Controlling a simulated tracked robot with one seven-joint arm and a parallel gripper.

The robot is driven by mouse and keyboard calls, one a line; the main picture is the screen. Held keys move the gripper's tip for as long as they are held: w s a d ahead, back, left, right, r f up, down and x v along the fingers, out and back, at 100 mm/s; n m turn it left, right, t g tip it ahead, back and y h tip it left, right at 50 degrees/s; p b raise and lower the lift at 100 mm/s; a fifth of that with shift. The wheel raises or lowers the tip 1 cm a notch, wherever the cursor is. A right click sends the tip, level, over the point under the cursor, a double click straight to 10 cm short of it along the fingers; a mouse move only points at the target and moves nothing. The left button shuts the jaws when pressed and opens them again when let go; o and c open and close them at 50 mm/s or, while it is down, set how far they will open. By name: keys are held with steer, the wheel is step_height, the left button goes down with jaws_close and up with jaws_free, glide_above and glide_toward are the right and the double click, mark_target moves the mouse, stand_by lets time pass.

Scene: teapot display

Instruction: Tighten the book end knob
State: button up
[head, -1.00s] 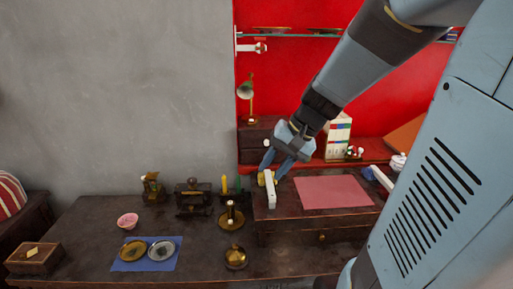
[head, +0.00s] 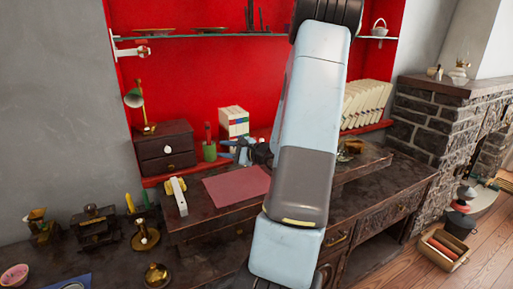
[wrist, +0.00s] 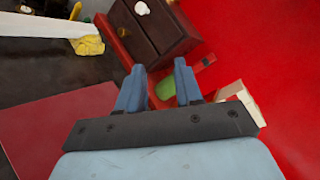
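My gripper (head: 230,150) is over the back of the desk, in front of the block of white books (head: 234,122). In the wrist view its two blue fingers (wrist: 158,70) stand apart with nothing held between them. I cannot pick out the book end knob for sure. The books' pale edge (wrist: 238,98) shows just right of the fingers in the wrist view. A green cup (wrist: 166,88) shows between and beyond the fingers; it stands left of the books in the head view (head: 209,150). My arm hides part of the desk right of the books.
A small dark drawer cabinet (head: 165,148) with a white knob stands left of the cup. A white bar with yellow (head: 177,196) and a red mat (head: 237,186) lie on the desk. Cream books (head: 367,103) stand on the right. A glass shelf (head: 200,37) runs above.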

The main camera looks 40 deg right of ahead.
steer(key=s+d+f+m+h, duration=0.1)
steer(key=d+f+m+h, duration=0.2)
steer(key=d, duration=0.3)
steer(key=s+d+f+m+t+h, duration=0.1)
steer(key=s+d+f+m+h, duration=0.1)
steer(key=d, duration=0.4)
steer(key=s+d+f+m+t+h, duration=0.1)
steer(key=s+d+f+m+h, duration=0.1)
steer(key=d+m+h, duration=0.3)
steer(key=shift+d+f+h, duration=0.3)
steer(key=shift+d+f, duration=0.55)
steer(key=shift+d, duration=0.05)
steer(key=shift+w+d, duration=0.1)
steer(key=shift+w, duration=0.05)
steer(key=x, duration=1.3)
steer(key=shift+w+d+r, duration=0.1)
steer(key=shift+w, duration=0.1)
steer(key=shift+c, duration=0.4)
jaws_close()
